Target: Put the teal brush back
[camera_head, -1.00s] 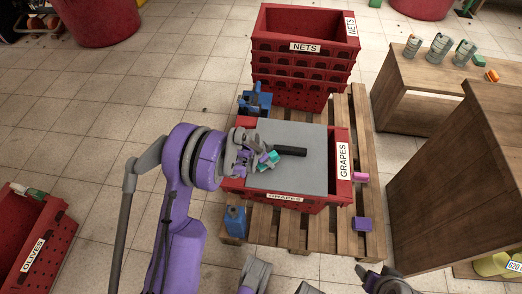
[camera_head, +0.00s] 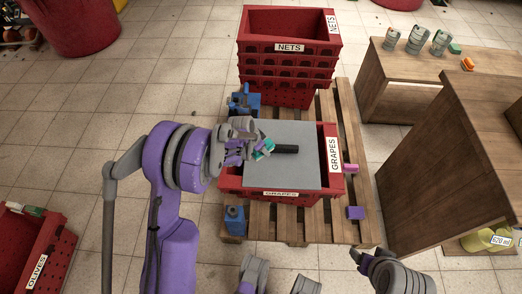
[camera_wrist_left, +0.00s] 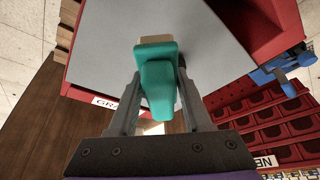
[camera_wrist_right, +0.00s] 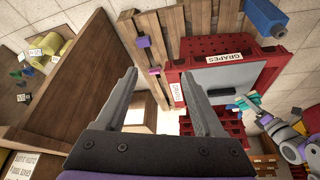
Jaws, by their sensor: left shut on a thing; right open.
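The teal brush (camera_head: 263,149) is held between the fingers of my left gripper (camera_wrist_left: 160,75), which is shut on it above the grey board (camera_head: 296,178) on the GRAPES crate (camera_head: 333,170). In the left wrist view the teal part (camera_wrist_left: 157,82) shows clearly, with a beige end at its far side. A black bar (camera_head: 287,149) lies beside the brush over the board; I cannot tell if they touch. My right gripper (camera_wrist_right: 160,80) is open and empty, at the lower right of the head view (camera_head: 370,262), apart from the crate.
The GRAPES crate stands on a wooden pallet (camera_head: 333,218) with stacked NETS crates (camera_head: 288,48) behind. Blue items (camera_head: 235,220), a purple block (camera_head: 355,213) and a pink one (camera_head: 350,168) lie around it. An OLIVES crate (camera_head: 60,255) is at left; wooden benches (camera_head: 440,160) are at right.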

